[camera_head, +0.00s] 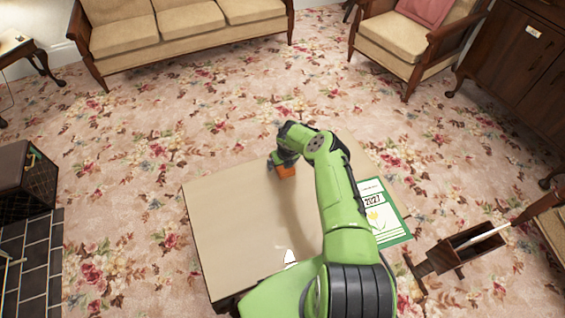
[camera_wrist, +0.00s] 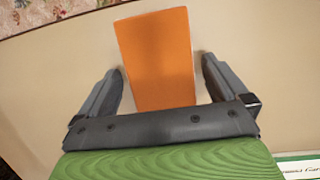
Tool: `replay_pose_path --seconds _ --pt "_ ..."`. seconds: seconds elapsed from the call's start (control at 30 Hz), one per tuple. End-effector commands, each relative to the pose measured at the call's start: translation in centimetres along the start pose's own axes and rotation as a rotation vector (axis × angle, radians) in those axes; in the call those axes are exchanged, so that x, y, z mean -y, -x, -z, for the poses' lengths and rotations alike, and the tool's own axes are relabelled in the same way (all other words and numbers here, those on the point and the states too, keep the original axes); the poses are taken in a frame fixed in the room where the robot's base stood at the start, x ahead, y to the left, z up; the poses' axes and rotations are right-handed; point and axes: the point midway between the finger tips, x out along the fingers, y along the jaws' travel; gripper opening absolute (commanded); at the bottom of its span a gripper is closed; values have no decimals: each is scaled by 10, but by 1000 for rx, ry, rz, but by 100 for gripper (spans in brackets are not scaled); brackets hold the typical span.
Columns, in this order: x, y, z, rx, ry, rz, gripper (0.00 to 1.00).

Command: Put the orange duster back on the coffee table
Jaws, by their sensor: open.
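The orange duster (camera_wrist: 156,57) is a plain orange block shape in the wrist view, between and beyond my gripper's fingers. It also shows in the head view (camera_head: 286,171), partly hidden by my gripper (camera_head: 279,160). The coffee table (camera_head: 225,225) has a beige top, and the duster appears on or just above it; I cannot tell which. In the wrist view my gripper (camera_wrist: 160,88) is open, with one finger on each side of the duster and a gap at both sides.
A green and white 2027 calendar (camera_head: 392,228) lies at the table's right side. A wooden box-like stand (camera_head: 462,248) is on the floor at the right. A sofa (camera_head: 180,32) and an armchair (camera_head: 402,40) stand at the back. The table's left half is clear.

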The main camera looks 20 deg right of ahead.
Motion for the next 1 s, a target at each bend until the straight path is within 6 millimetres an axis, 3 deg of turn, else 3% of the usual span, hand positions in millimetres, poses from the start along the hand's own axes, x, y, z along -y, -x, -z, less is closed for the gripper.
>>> replay_pose_path --seconds 0.17,0.3,0.5,0.7,0.77,0.83,1.0 --pt "0 21 -3 0 1 -1 100" --pt "1 63 -4 1 2 -1 100" --pt "1 109 -2 0 2 0 100" --pt "-1 130 -6 6 29 2 100" --pt "-5 145 -16 19 117 5 100" --pt "-13 176 -34 41 301 16 100" --pt "-39 274 -63 57 877 68 100"
